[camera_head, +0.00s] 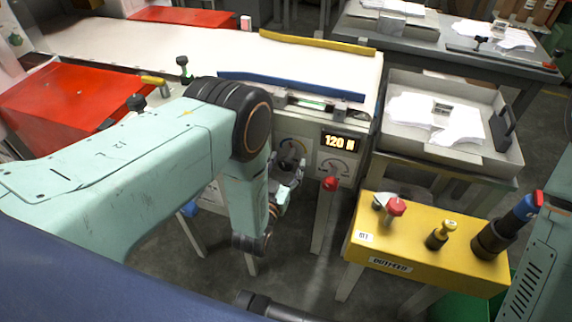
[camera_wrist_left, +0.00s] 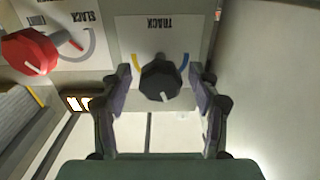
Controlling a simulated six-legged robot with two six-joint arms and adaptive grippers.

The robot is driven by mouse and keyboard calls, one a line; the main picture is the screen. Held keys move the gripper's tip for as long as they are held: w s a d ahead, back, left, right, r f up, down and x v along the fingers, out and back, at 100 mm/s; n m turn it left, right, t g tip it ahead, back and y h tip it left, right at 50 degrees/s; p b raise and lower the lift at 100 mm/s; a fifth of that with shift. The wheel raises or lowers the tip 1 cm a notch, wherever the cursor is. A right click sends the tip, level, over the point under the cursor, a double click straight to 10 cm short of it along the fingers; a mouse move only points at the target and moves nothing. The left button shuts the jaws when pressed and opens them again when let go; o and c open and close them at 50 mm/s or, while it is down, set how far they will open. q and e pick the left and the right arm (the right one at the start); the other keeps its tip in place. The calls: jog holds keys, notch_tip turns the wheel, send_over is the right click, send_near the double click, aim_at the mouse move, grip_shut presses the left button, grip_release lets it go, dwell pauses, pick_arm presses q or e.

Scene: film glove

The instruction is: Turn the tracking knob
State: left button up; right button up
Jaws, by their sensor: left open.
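The tracking knob (camera_wrist_left: 162,80) is black with a pale pointer line, on a white plate marked TRACK with a yellow and a blue arc. In the head view its dial (camera_head: 292,153) shows on the front of the white machine, partly hidden by my left arm. My left gripper (camera_head: 287,186) is in front of this dial. In the left wrist view its open fingers stand on either side of the knob; I cannot tell whether they touch it.
A red knob (camera_wrist_left: 30,52) beside a SLACK scale is to the left in the wrist view. A lit display (camera_head: 338,142) reads 120. A yellow control box (camera_head: 420,250) with knobs and a lever stands at right. A grey tray (camera_head: 500,165) holds white sheets.

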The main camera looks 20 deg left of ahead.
pick_arm(q)
jog(key=c, duration=1.2)
jog(key=shift+n+p, duration=0.65)
jog(key=shift+n, duration=1.45)
jog(key=o, duration=1.2)
jog(key=s, duration=0.7)
jog(key=shift+s, duration=0.25)
jog(key=shift+a, duration=0.1)
